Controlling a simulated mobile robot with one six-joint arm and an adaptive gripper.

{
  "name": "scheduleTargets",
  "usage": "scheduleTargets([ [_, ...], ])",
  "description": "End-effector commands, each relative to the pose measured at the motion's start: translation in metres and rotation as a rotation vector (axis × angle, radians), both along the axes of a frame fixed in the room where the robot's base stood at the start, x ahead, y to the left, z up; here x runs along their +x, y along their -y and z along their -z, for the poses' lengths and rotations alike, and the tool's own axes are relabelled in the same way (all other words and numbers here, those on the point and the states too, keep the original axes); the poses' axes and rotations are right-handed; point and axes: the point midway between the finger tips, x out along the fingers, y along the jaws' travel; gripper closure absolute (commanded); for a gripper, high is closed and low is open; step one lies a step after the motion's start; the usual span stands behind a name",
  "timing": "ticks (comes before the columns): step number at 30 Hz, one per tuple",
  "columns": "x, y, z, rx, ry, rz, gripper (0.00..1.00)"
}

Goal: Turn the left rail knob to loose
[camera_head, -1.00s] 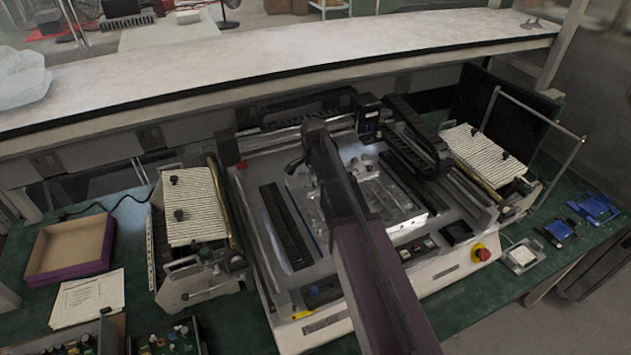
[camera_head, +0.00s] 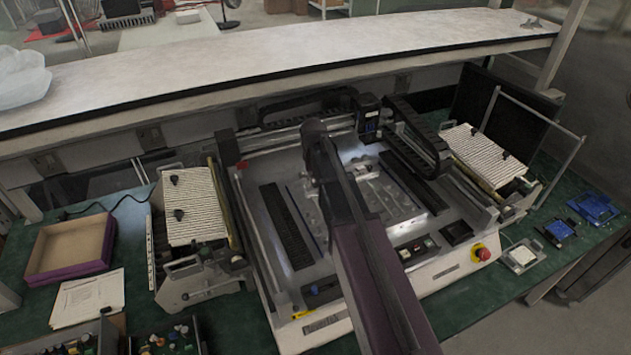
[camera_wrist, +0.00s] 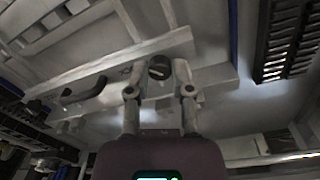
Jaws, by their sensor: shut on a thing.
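In the wrist view, a small round dark knob (camera_wrist: 159,68) with a pale mark across its face sits on a light metal rail (camera_wrist: 112,72). My gripper (camera_wrist: 160,66) has one finger on each side of the knob and is shut on it. I cannot tell from the mark whether the knob is loose or tight. In the head view, my arm hides the gripper and the knob. The machine (camera_head: 262,235) that carries the rail stands in the middle of the bench.
A dark handle (camera_wrist: 85,92) is on the rail left of the knob. A black slotted strip (camera_wrist: 288,40) lies to the right. In the head view, ribbed feeder units stand left (camera_head: 195,205) and right (camera_head: 483,152) of the machine. A red stop button (camera_head: 483,254) is at its front.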

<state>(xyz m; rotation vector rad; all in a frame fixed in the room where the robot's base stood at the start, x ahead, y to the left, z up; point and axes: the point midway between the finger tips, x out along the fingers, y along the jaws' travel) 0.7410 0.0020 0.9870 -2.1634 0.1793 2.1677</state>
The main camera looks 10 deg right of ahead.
Motion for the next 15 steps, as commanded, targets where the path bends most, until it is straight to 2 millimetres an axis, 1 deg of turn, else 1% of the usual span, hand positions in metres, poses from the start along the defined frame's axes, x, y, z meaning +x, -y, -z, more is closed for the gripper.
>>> scheduleTargets([
  [15,-0.0005,0.0013,0.0002,-0.002,0.000,-0.486,1.00],
])
